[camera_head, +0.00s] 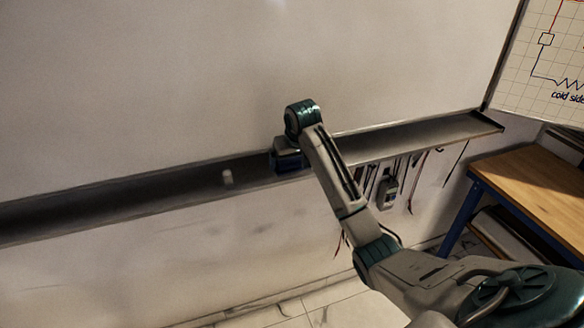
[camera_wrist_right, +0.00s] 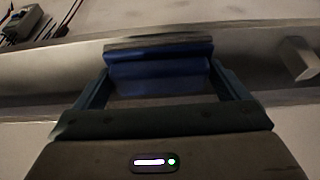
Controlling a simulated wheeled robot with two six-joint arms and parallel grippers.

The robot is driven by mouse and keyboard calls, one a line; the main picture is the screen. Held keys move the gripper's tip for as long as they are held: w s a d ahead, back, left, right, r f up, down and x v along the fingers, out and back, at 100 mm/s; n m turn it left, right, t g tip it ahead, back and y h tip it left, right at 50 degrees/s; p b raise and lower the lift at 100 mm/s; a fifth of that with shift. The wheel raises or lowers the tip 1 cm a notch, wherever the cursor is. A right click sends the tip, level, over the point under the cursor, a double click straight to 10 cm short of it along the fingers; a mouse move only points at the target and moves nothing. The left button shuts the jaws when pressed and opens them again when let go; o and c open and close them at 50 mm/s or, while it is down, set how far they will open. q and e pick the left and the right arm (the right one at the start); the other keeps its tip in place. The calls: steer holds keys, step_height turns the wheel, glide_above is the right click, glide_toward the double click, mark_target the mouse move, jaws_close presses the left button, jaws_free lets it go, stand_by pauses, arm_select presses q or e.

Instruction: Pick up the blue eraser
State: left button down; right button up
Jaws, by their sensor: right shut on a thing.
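The blue eraser (camera_wrist_right: 158,68) lies between the two fingers of my right gripper (camera_wrist_right: 156,78), which is shut on it. In the right wrist view the eraser shows a blue body with a dark grey strip along its far edge. In the head view the eraser (camera_head: 290,162) is mostly hidden by my right arm, at the whiteboard's tray (camera_head: 190,182). I cannot tell whether it still touches the tray. My left gripper is not in view.
A small pale block (camera_head: 227,177) stands on the tray left of the eraser; it also shows in the right wrist view (camera_wrist_right: 299,58). A wooden-topped bench (camera_head: 540,185) stands at far right.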

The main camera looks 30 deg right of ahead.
mark_target(292, 172)
steer(key=s+a, duration=0.1)
steer(key=s+a+b, duration=0.1)
steer(key=s, duration=0.1)
steer(key=s+a+b, duration=0.1)
steer(key=shift+s+r, duration=0.15)
steer(key=shift+s, duration=0.15)
steer(key=s+a+r+p, duration=0.1)
steer(key=s+a+p, duration=0.3)
steer(key=s+p, duration=0.2)
steer(key=shift+s+a, duration=0.3)
steer(key=shift+s, duration=0.15)
